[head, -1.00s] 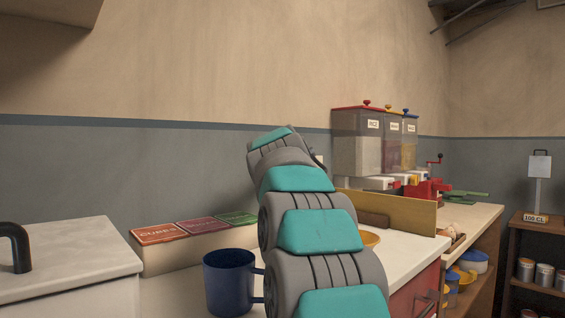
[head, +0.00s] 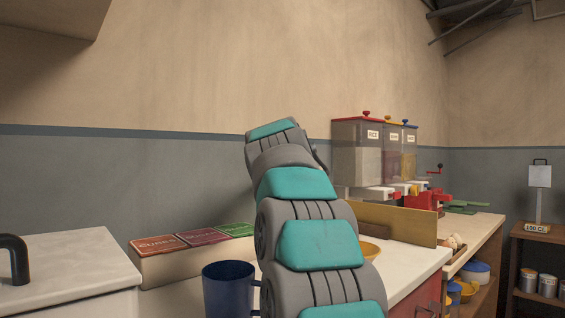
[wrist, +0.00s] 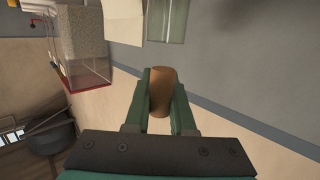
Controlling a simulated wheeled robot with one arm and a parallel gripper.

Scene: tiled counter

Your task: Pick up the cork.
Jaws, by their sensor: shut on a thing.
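The cork (wrist: 161,90) is a brown, slightly tapered piece between the two green fingers of my gripper (wrist: 160,98) in the wrist view. My gripper is shut on it and holds it up, with wall and shelf-like shapes behind it. In the head view my grey and teal arm rises over the counter, and it hides the gripper and the cork.
A dark blue mug (head: 228,288) stands left of my arm, with a labelled box row (head: 190,255) behind it. A yellow bowl (head: 370,252) and a wooden board (head: 400,224) are right of my arm. Dispensers (head: 357,150) stand at the back right.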

